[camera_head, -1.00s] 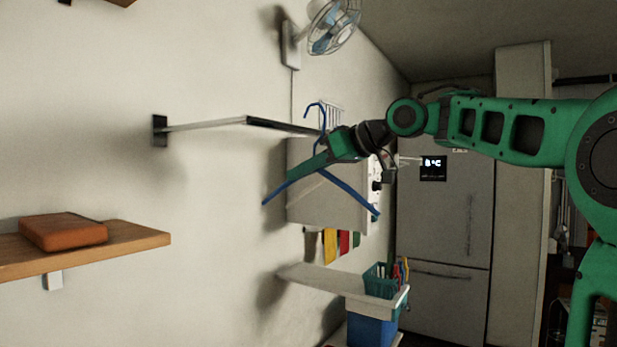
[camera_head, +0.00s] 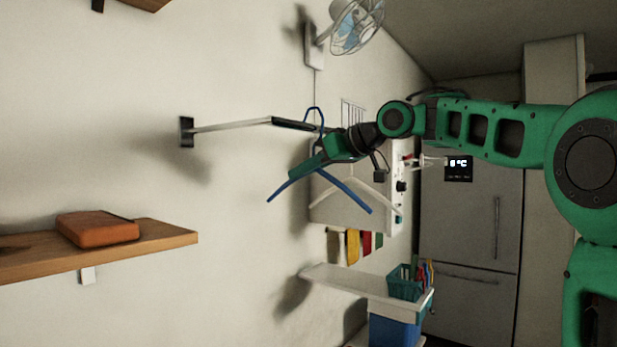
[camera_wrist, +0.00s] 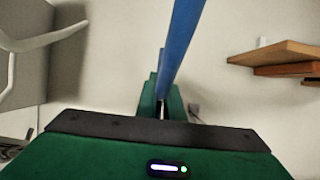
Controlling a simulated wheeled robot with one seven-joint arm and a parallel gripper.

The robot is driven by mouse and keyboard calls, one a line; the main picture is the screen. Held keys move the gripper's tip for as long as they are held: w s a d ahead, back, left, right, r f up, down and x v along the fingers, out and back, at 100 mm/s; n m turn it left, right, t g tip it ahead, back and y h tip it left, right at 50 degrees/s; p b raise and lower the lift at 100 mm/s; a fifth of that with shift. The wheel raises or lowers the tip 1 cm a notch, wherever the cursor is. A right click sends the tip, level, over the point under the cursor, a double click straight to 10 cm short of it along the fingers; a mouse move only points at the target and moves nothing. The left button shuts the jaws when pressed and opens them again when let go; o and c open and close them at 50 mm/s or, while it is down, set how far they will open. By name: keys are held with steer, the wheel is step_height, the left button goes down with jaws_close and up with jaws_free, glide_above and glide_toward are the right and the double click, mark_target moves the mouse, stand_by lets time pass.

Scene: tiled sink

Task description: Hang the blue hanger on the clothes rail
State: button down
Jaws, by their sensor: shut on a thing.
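The blue hanger (camera_head: 350,195) is held in my gripper (camera_head: 298,172), which is shut on it near the top of one sloping arm. Its hook (camera_head: 313,112) points up and overlaps the outer part of the clothes rail (camera_head: 235,124) in the head view. I cannot tell whether the hook is around the rail or only in front of or behind it. The rail sticks out from a dark wall bracket. In the wrist view the blue hanger (camera_wrist: 182,45) runs up from between the fingers (camera_wrist: 160,105). The rail is not clear there.
A white hanger (camera_head: 372,188) shows behind the blue one, before a white wall box (camera_head: 325,205). A fan (camera_head: 355,25) is above. A wooden shelf (camera_head: 170,240) with a brown box (camera_head: 97,229) is lower left. A lower shelf (camera_head: 345,280) holds a green basket (camera_head: 405,283).

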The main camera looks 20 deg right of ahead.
steer(key=shift+f, duration=1.35)
steer(key=c, duration=1.8)
jaws_free()
